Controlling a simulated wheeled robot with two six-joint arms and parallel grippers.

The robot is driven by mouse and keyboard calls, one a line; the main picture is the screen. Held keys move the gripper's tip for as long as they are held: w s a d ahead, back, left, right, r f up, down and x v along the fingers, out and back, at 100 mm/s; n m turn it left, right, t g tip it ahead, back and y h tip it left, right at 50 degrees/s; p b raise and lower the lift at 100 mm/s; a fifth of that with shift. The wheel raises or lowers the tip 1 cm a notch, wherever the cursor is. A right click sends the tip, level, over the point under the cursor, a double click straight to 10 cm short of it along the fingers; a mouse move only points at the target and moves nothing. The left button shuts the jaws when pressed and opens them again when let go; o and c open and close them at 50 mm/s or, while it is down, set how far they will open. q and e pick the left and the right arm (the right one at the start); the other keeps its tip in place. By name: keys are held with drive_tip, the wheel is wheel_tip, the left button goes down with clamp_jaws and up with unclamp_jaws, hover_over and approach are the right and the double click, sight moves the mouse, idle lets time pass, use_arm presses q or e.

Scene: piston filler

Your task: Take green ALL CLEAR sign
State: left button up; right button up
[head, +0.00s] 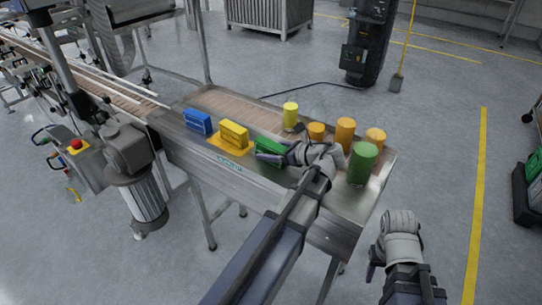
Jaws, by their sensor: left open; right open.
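The green sign (268,147) stands on the metal conveyor end table (240,170), right of the yellow sign (233,133) and the blue sign (198,121). Its lettering is too small to read. My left gripper (279,156) is open at the green sign's right end, with a dark finger in front of its lower part. The gripper hides part of the sign, and I cannot tell whether they touch. My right gripper (376,262) is open and empty, low at the right, away from the table.
A yellow cylinder (290,115), several orange cylinders (345,133) and a green cylinder (362,164) stand close around my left gripper. A motor (140,198) hangs at the table's left.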

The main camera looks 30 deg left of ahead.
use_arm(q)
clamp_jaws()
idle(0.6)
